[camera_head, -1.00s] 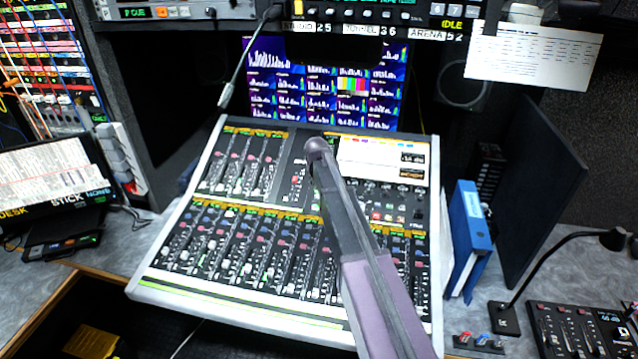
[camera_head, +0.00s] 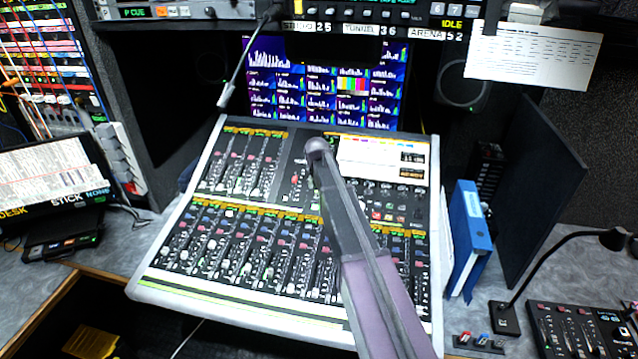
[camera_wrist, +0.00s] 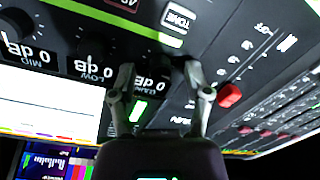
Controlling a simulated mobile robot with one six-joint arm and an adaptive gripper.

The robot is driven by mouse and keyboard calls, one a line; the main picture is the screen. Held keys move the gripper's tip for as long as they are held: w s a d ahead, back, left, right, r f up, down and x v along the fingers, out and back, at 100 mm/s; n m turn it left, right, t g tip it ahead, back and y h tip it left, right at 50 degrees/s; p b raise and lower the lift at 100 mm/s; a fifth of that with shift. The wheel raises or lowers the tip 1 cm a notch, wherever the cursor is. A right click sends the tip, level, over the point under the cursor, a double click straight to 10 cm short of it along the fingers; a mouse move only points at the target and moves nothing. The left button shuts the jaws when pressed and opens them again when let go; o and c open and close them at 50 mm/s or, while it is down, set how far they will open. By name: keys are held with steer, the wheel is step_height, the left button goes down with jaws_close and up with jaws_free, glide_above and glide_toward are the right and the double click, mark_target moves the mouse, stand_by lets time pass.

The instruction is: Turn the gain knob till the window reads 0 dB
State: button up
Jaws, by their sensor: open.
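In the wrist view, which shows the console upside down, my gripper (camera_wrist: 160,72) is open, with a finger on each side of the dark gain area. The gain knob itself is hard to make out against the dark panel between the fingertips; I cannot tell whether they touch it. The gain window (camera_wrist: 150,85) shows between the fingers, partly covered at its left; it seems to end in "0 dB", but a leading digit or sign is unclear. In the head view, my arm reaches over the mixing console (camera_head: 170,288) and hides the gripper and knob.
In the wrist view, the low window (camera_wrist: 93,68) and mid window (camera_wrist: 27,53) both read 0 dB. Screens (camera_head: 270,85) stand behind the console; a blue binder (camera_head: 470,235) stands right.

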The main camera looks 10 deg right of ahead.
steer(key=m, duration=0.3)
steer(key=shift+r+m, duration=0.2)
steer(key=shift+m, duration=0.2)
steer(key=p+v, duration=1.3)
steer(key=v, duration=0.1)
steer(key=shift+s+d+f+n+g+y+b, duration=0.2)
steer(key=shift+s+f+n+g+b, duration=0.3)
steer(key=shift+s+f+b, duration=2.7)
steer(key=shift+s+d+f+n+g+y+b, duration=0.25)
steer(key=shift+s+f+g+b, duration=0.65)
steer(key=shift+s, duration=4.45)
steer(key=shift+s+d+f+n+g+y+b, duration=0.1)
steer(key=shift+s+f+n+g+b, duration=0.35)
steer(key=shift+s+f+b, duration=2.7)
steer(key=s+p, duration=0.1)
steer(key=s+r+p, duration=0.1)
steer(key=p, duration=0.1)
steer(key=shift+s+r, duration=0.15)
steer(key=shift+r, duration=0.1)
steer(key=shift+g, duration=0.25)
steer(key=s, duration=0.4)
steer(key=shift+s, duration=0.2)
